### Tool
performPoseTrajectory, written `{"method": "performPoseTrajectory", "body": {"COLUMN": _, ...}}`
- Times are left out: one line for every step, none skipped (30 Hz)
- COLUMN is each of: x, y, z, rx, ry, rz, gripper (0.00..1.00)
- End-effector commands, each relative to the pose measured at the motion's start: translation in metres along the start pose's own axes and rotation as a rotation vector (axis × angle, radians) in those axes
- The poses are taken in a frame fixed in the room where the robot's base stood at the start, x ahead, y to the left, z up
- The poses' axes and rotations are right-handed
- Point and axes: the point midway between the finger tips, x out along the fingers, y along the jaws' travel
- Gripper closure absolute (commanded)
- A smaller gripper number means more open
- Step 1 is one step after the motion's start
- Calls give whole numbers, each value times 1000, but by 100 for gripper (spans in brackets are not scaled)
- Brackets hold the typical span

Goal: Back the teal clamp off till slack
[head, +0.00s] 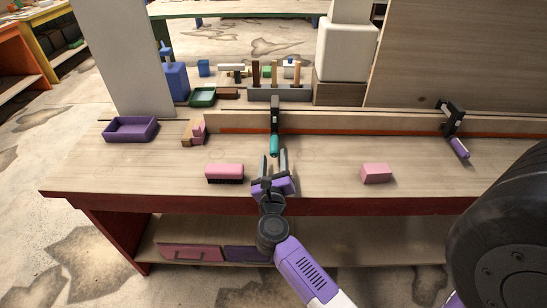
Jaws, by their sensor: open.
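The teal clamp (274,144) has a black bar and a teal handle that points toward me. It sits on the long curved wooden stringer (350,126) at the back of the bench, left of the middle. A second clamp with a purple handle (459,148) sits on the stringer at the right. My gripper (273,155) is open, its two fingers pointing away from me toward the teal handle. In this view the handle's end shows between or just beyond the fingertips. I cannot tell whether they touch it.
A pink brush (225,173) lies left of my gripper and a pink block (376,173) lies right. A purple tray (130,128) and a small pink-and-wood tool (195,132) are at the left. A tool rack (279,94) stands behind the stringer. The bench front (330,188) is mostly clear.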

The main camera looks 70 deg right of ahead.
Motion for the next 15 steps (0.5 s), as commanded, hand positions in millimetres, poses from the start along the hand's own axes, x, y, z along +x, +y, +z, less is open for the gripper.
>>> {"method": "performPoseTrajectory", "body": {"x": -6, "y": 0, "z": 0, "rx": -1, "ry": 0, "rz": 2, "gripper": 52}}
{"method": "performPoseTrajectory", "body": {"x": -8, "y": 0, "z": 0, "rx": -1, "ry": 0, "rz": 2, "gripper": 52}}
{"method": "performPoseTrajectory", "body": {"x": -12, "y": 0, "z": 0, "rx": 0, "ry": -1, "rz": 2, "gripper": 52}}
{"method": "performPoseTrajectory", "body": {"x": -15, "y": 0, "z": 0, "rx": 0, "ry": -1, "rz": 2, "gripper": 52}}
{"method": "performPoseTrajectory", "body": {"x": -18, "y": 0, "z": 0, "rx": 0, "ry": 0, "rz": 2, "gripper": 52}}
{"method": "performPoseTrajectory", "body": {"x": -21, "y": 0, "z": 0, "rx": 0, "ry": 0, "rz": 2, "gripper": 52}}
{"method": "performPoseTrajectory", "body": {"x": -24, "y": 0, "z": 0, "rx": 0, "ry": 0, "rz": 2, "gripper": 52}}
{"method": "performPoseTrajectory", "body": {"x": -26, "y": 0, "z": 0, "rx": 0, "ry": 0, "rz": 2, "gripper": 52}}
{"method": "performPoseTrajectory", "body": {"x": -30, "y": 0, "z": 0, "rx": -1, "ry": 0, "rz": 3, "gripper": 52}}
{"method": "performPoseTrajectory", "body": {"x": -33, "y": 0, "z": 0, "rx": -1, "ry": 0, "rz": 3, "gripper": 52}}
{"method": "performPoseTrajectory", "body": {"x": -36, "y": 0, "z": 0, "rx": -1, "ry": 0, "rz": 2, "gripper": 52}}
{"method": "performPoseTrajectory", "body": {"x": -39, "y": 0, "z": 0, "rx": -1, "ry": -1, "rz": 2, "gripper": 52}}
{"method": "performPoseTrajectory", "body": {"x": -42, "y": 0, "z": 0, "rx": 0, "ry": -1, "rz": 2, "gripper": 52}}
{"method": "performPoseTrajectory", "body": {"x": -44, "y": 0, "z": 0, "rx": 0, "ry": 0, "rz": 2, "gripper": 52}}
{"method": "performPoseTrajectory", "body": {"x": -48, "y": 1, "z": 0, "rx": 0, "ry": 0, "rz": 3, "gripper": 52}}
